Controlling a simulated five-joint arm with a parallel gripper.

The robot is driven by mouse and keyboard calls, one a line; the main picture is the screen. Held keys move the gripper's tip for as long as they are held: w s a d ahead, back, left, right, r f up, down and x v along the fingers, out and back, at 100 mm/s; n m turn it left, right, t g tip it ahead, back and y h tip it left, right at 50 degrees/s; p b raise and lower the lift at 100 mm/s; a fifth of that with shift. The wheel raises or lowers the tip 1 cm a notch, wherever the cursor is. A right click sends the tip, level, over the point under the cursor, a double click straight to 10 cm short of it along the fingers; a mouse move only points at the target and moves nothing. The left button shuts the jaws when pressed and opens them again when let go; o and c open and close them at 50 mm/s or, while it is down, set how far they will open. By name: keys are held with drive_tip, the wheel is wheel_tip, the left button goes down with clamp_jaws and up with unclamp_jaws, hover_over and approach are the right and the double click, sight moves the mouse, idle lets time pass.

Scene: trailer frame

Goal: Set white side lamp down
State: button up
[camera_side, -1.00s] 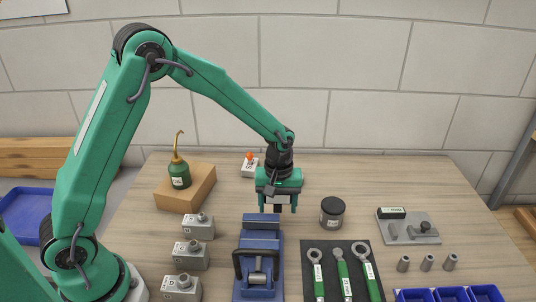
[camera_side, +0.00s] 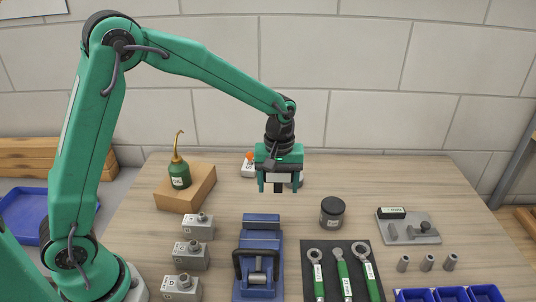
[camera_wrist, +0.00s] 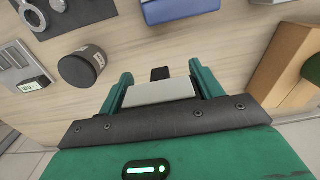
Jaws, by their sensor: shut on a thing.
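My gripper (camera_side: 279,188) is shut on a white block-shaped lamp (camera_wrist: 160,92) with a black piece projecting from it. In the side view, the lamp (camera_side: 280,178) is partly hidden between the fingers. It is held above the wooden bench, behind the blue vise. In the wrist view, my gripper's (camera_wrist: 163,85) two green fingers stand at either side of the lamp, and bare wood shows beyond it.
The blue vise (camera_side: 261,220) stands in front. A dark round tin (camera_side: 332,213) is to the right. A small white orange-topped block (camera_side: 249,168) is behind left. An oil can (camera_side: 180,176) stands on a wooden block (camera_side: 200,190). Bench (camera_side: 370,180) at right rear is clear.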

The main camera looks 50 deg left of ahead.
drive_tip(key=shift+w, duration=0.1)
drive_tip(key=shift+w+d, duration=0.35)
drive_tip(key=shift+w, duration=0.05)
drive_tip(key=w+d+r, duration=0.1)
drive_tip(key=w+d, duration=1.1)
drive_tip(key=d, duration=0.4)
drive_tip(key=shift+r, duration=0.15)
drive_tip(key=shift+w, duration=0.15)
hover_over(348, 198)
wheel_tip(348, 198, down, 7)
drive_tip(key=shift+f, duration=2)
